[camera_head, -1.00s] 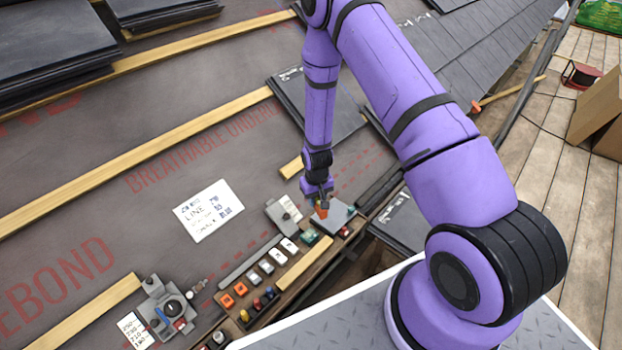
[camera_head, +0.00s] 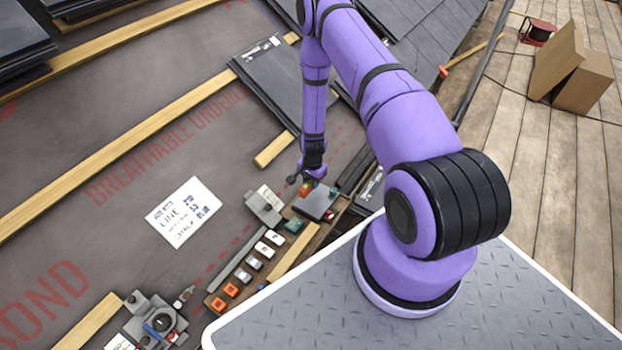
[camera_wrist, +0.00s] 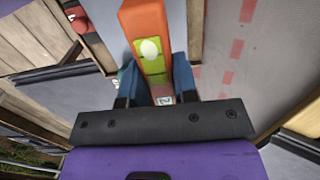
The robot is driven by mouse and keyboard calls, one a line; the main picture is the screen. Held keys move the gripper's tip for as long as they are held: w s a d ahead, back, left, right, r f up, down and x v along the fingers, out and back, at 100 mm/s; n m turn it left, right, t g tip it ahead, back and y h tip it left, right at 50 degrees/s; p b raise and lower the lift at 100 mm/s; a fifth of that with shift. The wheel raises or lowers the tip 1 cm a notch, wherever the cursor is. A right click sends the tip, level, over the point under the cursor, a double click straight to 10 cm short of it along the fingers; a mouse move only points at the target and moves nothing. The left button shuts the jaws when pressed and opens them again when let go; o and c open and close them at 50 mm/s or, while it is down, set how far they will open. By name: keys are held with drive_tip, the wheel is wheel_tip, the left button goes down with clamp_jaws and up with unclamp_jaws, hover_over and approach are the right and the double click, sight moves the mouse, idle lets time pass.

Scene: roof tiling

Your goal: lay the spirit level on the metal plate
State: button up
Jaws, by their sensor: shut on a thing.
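The spirit level is an orange bar with a yellow-green vial block (camera_wrist: 150,48), upright between my gripper's blue fingers (camera_wrist: 158,90) in the wrist view. My gripper is shut on it. In the head view my gripper (camera_head: 307,178) is at the upper left edge of the dark grey metal plate (camera_head: 317,203). Only a small orange piece of the level (camera_head: 306,189) shows below the fingers there. The plate's surface looks bare. Whether the level's lower end touches the plate I cannot tell; that end is hidden.
A white note sheet (camera_head: 184,212) lies on the membrane. Slates (camera_head: 275,85) are stacked behind the gripper. A wooden batten (camera_head: 274,150) lies nearby.

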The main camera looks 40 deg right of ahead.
sight(311, 196)
drive_tip(key=shift+a+f, duration=0.15)
drive_tip(key=shift+f, duration=2.3)
drive_tip(key=shift+s+f, duration=0.1)
drive_tip(key=shift+f, duration=0.1)
drive_tip(key=o, duration=1.1)
drive_tip(key=shift+c, duration=0.2)
drive_tip(key=shift+r, duration=0.15)
drive_tip(key=shift+r, duration=3.4)
